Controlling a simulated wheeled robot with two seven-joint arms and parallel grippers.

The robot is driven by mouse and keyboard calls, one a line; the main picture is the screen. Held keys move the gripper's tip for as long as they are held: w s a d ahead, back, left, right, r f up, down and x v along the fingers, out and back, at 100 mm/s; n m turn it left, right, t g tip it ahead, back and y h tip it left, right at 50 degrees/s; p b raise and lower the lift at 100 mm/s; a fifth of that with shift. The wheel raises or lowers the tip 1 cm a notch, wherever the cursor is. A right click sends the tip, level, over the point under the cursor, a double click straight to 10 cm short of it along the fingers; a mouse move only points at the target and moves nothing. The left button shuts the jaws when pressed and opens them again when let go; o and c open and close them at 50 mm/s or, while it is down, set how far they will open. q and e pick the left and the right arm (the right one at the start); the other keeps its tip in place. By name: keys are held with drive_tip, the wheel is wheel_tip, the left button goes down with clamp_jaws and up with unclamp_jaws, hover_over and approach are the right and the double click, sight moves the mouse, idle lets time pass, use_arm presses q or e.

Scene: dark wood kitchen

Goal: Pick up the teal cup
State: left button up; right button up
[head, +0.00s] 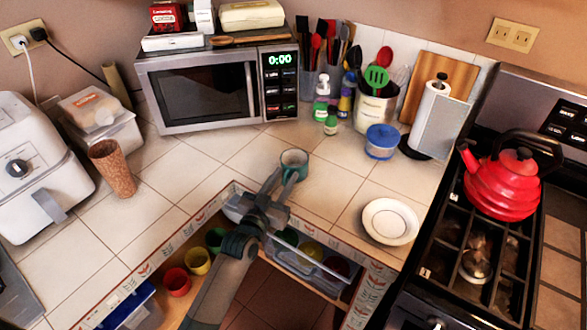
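The teal cup (294,158) stands on the tiled counter in front of the microwave, its open rim facing up. My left gripper (286,175) reaches up to the near side of the cup. Its two fingers are apart, with the tips at or very close to the cup's near left wall. The fingertips overlap the cup's lower part in the picture, so I cannot tell whether they touch it. My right gripper is not in view.
A wicker tumbler (112,168) stands to the left and a white plate (390,221) to the right. A red kettle (503,180) sits on the stove.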

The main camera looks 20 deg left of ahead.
sight(285, 166)
use_arm(q)
clamp_jaws()
drive_tip(key=shift+r, duration=0.2)
drive_tip(key=shift+r+p, duration=0.9)
drive_tip(key=shift+p, duration=0.2)
drive_tip(key=r+p, duration=0.3)
drive_tip(key=shift+s+d, duration=0.1)
drive_tip(key=shift+d, duration=0.15)
drive_tip(key=s+d+r+p, duration=0.4)
drive_tip(key=d+p, duration=0.3)
drive_tip(key=d, duration=0.3)
drive_tip(key=shift+d+r, duration=0.15)
drive_tip(key=shift+r, duration=0.75)
drive_tip(key=shift+s, duration=0.1)
